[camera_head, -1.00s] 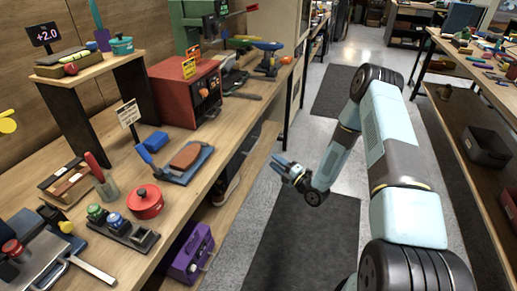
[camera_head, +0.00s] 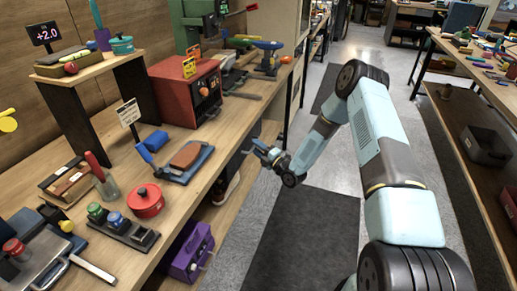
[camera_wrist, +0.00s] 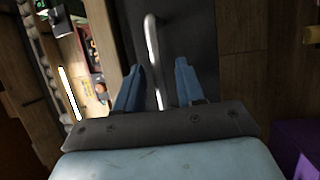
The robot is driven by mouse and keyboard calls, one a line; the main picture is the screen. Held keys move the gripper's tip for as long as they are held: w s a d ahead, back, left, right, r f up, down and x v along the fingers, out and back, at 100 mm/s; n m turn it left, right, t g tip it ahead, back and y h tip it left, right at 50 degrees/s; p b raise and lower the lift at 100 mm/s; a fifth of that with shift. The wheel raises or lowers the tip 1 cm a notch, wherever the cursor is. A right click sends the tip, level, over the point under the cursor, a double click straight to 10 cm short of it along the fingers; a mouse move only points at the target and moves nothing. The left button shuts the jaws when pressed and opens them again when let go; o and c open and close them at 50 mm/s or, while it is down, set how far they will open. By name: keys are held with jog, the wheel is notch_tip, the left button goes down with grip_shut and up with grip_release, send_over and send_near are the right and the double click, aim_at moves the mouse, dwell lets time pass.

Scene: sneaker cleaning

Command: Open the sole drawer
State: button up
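My gripper (camera_head: 265,152) is at the front of the left workbench, just below its top edge. In the wrist view its two blue fingers (camera_wrist: 158,88) are open and apart. A curved metal bar handle (camera_wrist: 152,48) runs lengthwise between them, on a dark drawer front (camera_wrist: 190,30). The handle's near end lies between the fingers, and I see no finger pressed on it. In the head view the dark drawer front (camera_head: 246,140) shows only in part under the bench top. I cannot see any gap that shows it open.
A purple box (camera_head: 190,252) and a shoe (camera_head: 226,188) sit on the shelf below the bench top (camera_head: 185,205). A red box-shaped machine (camera_head: 187,92) stands on the bench. The aisle floor with dark mats (camera_head: 305,235) is clear.

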grip_shut()
jog(key=shift+s, duration=0.1)
dwell(0.4)
